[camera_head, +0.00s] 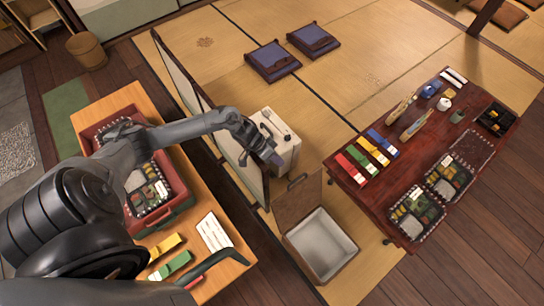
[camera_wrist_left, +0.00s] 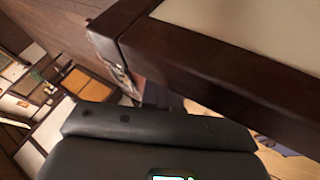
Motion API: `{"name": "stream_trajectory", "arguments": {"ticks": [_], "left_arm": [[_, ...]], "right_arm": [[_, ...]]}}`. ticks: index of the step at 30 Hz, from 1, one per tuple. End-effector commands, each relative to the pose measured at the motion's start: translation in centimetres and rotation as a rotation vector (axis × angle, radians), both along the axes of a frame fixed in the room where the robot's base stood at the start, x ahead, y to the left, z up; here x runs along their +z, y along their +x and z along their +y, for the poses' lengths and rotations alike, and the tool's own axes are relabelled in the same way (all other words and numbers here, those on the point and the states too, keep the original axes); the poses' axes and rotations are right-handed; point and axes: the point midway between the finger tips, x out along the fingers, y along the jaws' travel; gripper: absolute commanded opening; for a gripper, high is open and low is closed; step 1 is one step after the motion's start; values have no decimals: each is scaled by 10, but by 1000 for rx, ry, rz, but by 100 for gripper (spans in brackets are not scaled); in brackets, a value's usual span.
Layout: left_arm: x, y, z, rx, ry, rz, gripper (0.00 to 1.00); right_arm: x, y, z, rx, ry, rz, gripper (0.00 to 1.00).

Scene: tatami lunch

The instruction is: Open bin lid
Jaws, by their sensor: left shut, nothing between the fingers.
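The bin (camera_head: 322,246) stands on the floor between the two tables in the head view, a wooden box with a pale, empty-looking interior. Its brown lid (camera_head: 297,204) stands raised at the bin's far-left edge, with a dark handle (camera_head: 297,181) at its top, so the bin is open. My left gripper (camera_head: 274,160) is shut and empty, above and to the left of the lid handle, apart from it, beside the folding screen. In the left wrist view the dark gripper body fills the bottom; its fingertips are hard to make out. My right gripper does not show.
A folding screen (camera_head: 180,72) stands close by my left forearm. A cream case (camera_head: 283,151) sits on the tatami near the gripper. The dark low table (camera_head: 461,117) with lunch boxes is at right; a wooden counter (camera_head: 186,201) is at left.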

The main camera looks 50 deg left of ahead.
Motion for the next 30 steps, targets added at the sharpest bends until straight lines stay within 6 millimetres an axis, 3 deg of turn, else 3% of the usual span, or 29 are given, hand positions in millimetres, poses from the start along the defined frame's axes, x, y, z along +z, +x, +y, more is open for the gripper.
{"name": "stream_trajectory", "arguments": {"ticks": [1, 7, 16, 30], "left_arm": [[-13, 4, -5, 1, -2, 0, 0], [-40, 18, -22, 1, -2, 0, 0], [-33, 16, -55, 0, 0, 1, 0], [-32, 16, -61, 1, 2, 1, 0]], "right_arm": [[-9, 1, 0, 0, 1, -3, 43], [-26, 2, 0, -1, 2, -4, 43], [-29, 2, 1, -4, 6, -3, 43], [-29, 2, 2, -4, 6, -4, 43]]}}
